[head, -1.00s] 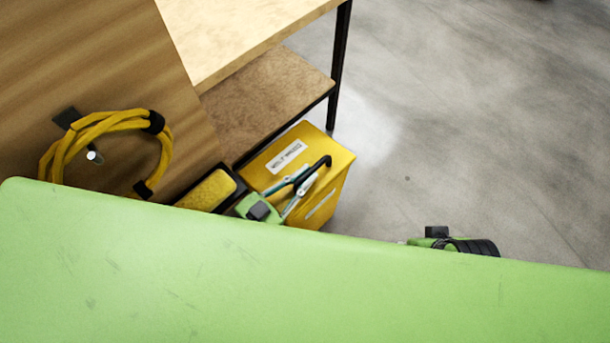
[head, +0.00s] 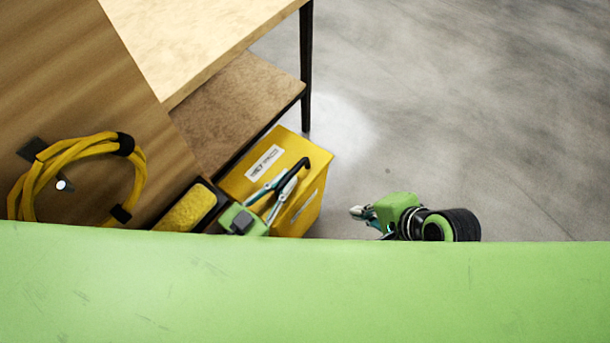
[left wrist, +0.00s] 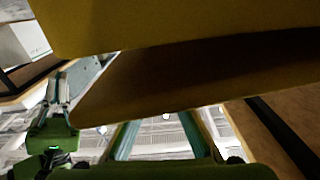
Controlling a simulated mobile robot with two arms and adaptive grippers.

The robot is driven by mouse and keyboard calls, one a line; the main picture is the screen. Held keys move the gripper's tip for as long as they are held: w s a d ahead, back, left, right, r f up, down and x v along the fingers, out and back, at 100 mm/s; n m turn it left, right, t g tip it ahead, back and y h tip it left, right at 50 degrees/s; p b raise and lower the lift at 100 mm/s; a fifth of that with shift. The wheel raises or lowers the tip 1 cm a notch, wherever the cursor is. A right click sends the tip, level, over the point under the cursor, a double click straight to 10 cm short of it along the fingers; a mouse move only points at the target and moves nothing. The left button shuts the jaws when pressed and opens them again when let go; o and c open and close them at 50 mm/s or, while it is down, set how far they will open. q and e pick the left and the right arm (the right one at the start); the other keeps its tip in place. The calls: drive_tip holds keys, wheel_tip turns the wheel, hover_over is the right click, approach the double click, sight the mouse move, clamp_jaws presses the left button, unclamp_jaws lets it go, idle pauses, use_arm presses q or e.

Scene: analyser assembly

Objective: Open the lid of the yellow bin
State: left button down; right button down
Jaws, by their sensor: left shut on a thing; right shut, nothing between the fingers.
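The yellow bin (head: 284,145) stands on the floor beside the table, its labelled lid on top. I see no clear gap under the lid in the head view. A black bent bar, seemingly the lid's handle (head: 300,162), shows at the right of the lid. My left gripper (head: 290,180) is over the bin, shut on this handle; the exact contact is hard to see. In the left wrist view, dark yellow surfaces of the bin (left wrist: 170,85) fill the upper middle, with a dark shadowed band between them. My right gripper (head: 357,212) is shut and empty, apart from the bin to its right.
A wooden table with a lower shelf (head: 235,110) stands behind the bin. A coiled yellow cable (head: 75,150) hangs on a wooden panel at the left. A yellow pad in a black frame (head: 187,208) is left of the bin. The grey floor (head: 450,110) to the right is clear.

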sight(297, 170)
use_arm(q)
drive_tip(key=shift+w+a+r, duration=0.1)
use_arm(e)
drive_tip(key=w+a+r+m+t+y, duration=0.1)
drive_tip(key=w+a+r+m+y, duration=0.4)
drive_tip(key=m, duration=0.8)
drive_tip(key=shift+h, duration=0.6)
drive_tip(key=x, duration=0.7)
drive_tip(key=a+x, duration=0.1)
drive_tip(key=x, duration=0.2)
drive_tip(key=shift+s+a, duration=0.15)
drive_tip(key=shift+s, duration=0.1)
drive_tip(key=shift+w+a+r, duration=0.15)
drive_tip(key=shift+r, duration=0.35)
drive_tip(key=shift+w+a+r, duration=0.1)
drive_tip(key=shift+a+r, duration=0.1)
drive_tip(key=shift+r, duration=0.35)
use_arm(q)
drive_tip(key=shift+f, duration=0.2)
use_arm(e)
drive_tip(key=shift+a+r+t, duration=0.1)
drive_tip(key=shift+r+t, duration=0.05)
drive_tip(key=shift+t, duration=0.15)
use_arm(q)
drive_tip(key=c, duration=2.1)
unclamp_jaws()
use_arm(e)
drive_tip(key=shift+w, duration=0.1)
use_arm(q)
drive_tip(key=shift+s, duration=0.25)
